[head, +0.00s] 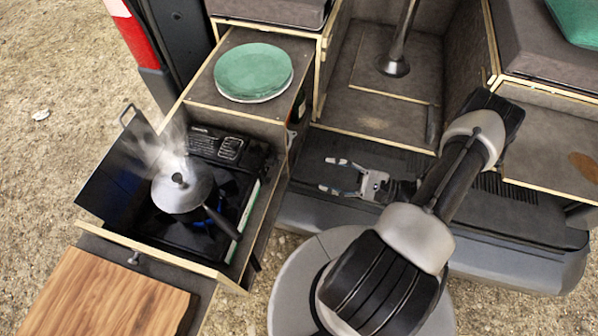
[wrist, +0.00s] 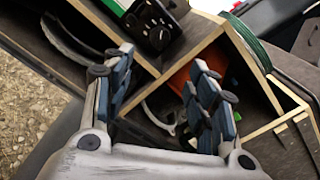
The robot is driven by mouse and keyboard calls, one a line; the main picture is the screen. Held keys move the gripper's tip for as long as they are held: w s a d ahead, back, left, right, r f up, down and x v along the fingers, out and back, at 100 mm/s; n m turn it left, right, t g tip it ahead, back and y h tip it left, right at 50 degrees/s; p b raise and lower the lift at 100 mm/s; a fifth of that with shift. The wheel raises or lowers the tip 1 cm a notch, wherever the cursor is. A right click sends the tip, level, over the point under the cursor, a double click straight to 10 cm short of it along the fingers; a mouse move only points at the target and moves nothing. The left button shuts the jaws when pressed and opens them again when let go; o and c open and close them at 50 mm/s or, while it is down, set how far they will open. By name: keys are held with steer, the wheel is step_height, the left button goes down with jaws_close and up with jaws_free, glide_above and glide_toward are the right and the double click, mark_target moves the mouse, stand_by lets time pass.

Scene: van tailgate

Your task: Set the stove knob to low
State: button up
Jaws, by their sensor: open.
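The black camping stove (head: 246,199) sits in the pull-out drawer at left in the head view, with a lidded pan (head: 181,190) on it. Steam rises from the pan and a blue flame shows beside it. In the wrist view the stove's dark control panel (wrist: 138,14) is at the top, with a round black knob (wrist: 158,39) on it. The knob's setting is too small to read. The knob is hidden in the head view. My gripper (head: 335,176) is open and empty, right of the stove and apart from it. Its fingers (wrist: 162,75) point toward the wooden compartments below the knob.
A green round plate stack (head: 253,71) stands on the cabinet behind the stove. A wooden board (head: 105,300) lies in front of it. Wooden drawer edges and dividers (wrist: 185,60) lie between my fingers and the panel. The van floor (head: 370,70) behind my gripper is largely clear.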

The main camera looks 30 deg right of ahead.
steer(key=a+r+n+g+b, duration=0.2)
steer(key=a+r+n+g, duration=0.2)
steer(key=r+n+g, duration=0.55)
steer(key=s+a+r+n+h+b, duration=0.2)
steer(key=s+a+r+n+h, duration=0.2)
steer(key=a+r+n+h, duration=0.1)
steer(key=s+a+r+n+h+b, duration=0.3)
steer(key=a+r+h, duration=0.3)
steer(key=r, duration=0.4)
steer(key=shift+s+r+n+g+h, duration=0.15)
steer(key=shift+s+n+g+h, duration=0.35)
steer(key=shift+n, duration=0.35)
steer(key=shift+s+a+r+n+t+h, duration=0.2)
steer(key=shift+s+r+n+t, duration=0.15)
steer(key=shift+r+t, duration=0.2)
steer(key=shift+s+a+r+n+t+h, duration=0.15)
steer(key=shift+s+r+n+t+h, duration=0.1)
steer(key=shift+r+n+t, duration=0.25)
